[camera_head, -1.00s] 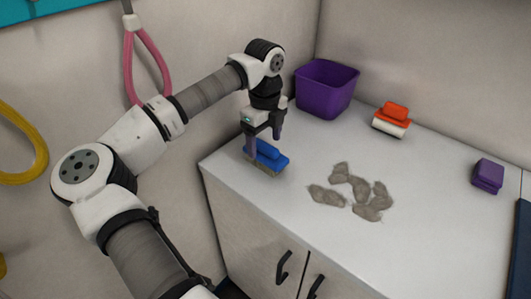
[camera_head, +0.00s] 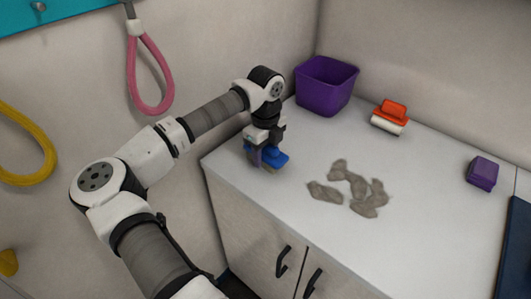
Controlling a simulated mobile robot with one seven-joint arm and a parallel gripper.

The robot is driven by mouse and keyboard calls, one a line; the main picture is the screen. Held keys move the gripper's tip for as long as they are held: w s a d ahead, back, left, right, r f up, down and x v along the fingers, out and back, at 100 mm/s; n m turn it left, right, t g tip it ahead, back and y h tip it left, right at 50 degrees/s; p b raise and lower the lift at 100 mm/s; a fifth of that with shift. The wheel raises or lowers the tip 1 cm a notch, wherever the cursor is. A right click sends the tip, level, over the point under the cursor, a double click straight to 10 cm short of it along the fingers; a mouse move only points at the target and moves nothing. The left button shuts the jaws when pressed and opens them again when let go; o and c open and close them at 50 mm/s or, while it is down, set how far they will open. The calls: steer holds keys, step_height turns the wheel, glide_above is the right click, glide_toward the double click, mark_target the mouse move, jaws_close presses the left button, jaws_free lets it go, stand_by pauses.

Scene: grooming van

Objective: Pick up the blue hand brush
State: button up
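The blue hand brush (camera_head: 276,159) lies on the white counter near its left front corner, bristles down. My gripper (camera_head: 262,156) is lowered over it, with a finger in front of the brush's left part. The fingers are at the height of the brush's blue back. The gripper hides part of the brush, and I cannot tell whether the fingers are closed on it.
Several grey fur clumps (camera_head: 352,184) lie on the counter (camera_head: 420,225) right of the brush. A purple bin (camera_head: 325,88) stands behind, with an orange-and-white brush (camera_head: 390,117) and a purple block (camera_head: 482,173) farther right. A pink loop (camera_head: 148,75) hangs on the wall.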

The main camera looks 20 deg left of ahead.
steer(key=c, duration=0.4)
step_height(320, 180, up, 20)
steer(key=b, duration=0.4)
